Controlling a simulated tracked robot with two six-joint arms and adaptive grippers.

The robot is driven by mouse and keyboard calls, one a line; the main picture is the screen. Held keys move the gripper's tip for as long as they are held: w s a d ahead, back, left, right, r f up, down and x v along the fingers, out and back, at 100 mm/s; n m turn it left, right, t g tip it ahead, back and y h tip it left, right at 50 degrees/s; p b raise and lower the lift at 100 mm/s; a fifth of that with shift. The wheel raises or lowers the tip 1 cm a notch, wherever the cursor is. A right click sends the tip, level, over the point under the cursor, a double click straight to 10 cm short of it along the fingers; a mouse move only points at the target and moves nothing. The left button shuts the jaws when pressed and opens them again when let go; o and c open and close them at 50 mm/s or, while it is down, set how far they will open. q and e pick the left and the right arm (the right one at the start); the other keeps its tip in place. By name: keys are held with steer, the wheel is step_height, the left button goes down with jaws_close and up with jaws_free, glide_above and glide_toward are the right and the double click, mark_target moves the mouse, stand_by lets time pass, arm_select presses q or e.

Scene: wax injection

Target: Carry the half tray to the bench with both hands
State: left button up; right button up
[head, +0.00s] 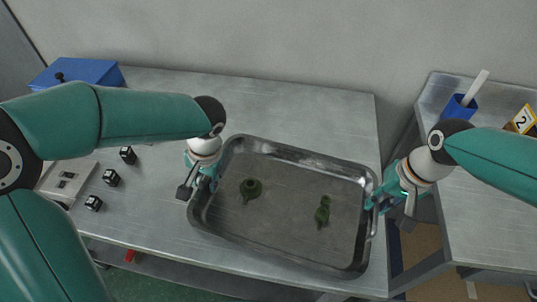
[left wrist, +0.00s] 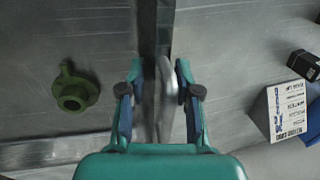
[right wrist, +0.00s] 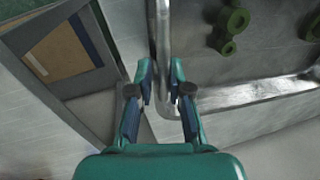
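The half tray (head: 281,256) is a shallow grey metal pan over the bench (head: 150,232). It looks level; I cannot tell whether its base touches the bench. Two green parts, a round one (head: 251,189) and a longer one (head: 322,211), lie in it. My left gripper (head: 202,182) is at the tray's left end. In the left wrist view its fingers (left wrist: 158,75) straddle the rim and handle (left wrist: 167,105), with a gap on one side. My right gripper (head: 378,200) is at the right end, its fingers (right wrist: 161,82) close around the handle bar.
A grey block (head: 67,180) and several small black pieces (head: 111,177) are on the bench left of the tray. A blue box (head: 82,72) is at the back left. A second table (head: 480,215) with a blue cup (head: 459,106) and a yellow number sign (head: 523,119) stands right, across a gap. The bench behind the tray is clear.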

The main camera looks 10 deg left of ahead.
arm_select(q)
steer(key=shift+o, duration=1.2)
steer(key=shift+s, duration=0.1)
arm_select(e)
steer(key=shift+o, duration=1.3)
steer(key=shift+a, duration=0.1)
arm_select(q)
steer(key=shift+d+r, duration=0.1)
arm_select(e)
steer(key=shift+r, duration=0.15)
arm_select(q)
step_height(320, 180, up, 12)
steer(key=d, duration=0.2)
steer(key=shift+d+f, duration=0.15)
steer(key=shift+f, duration=0.1)
arm_select(e)
steer(key=r, duration=0.3)
steer(key=d+r, duration=0.1)
steer(key=r, duration=0.3)
steer(key=d+r, duration=0.1)
steer(key=r, duration=0.3)
steer(key=shift+s+d+r, duration=0.15)
steer(key=shift+r, duration=0.1)
arm_select(q)
steer(key=shift+s, duration=0.1)
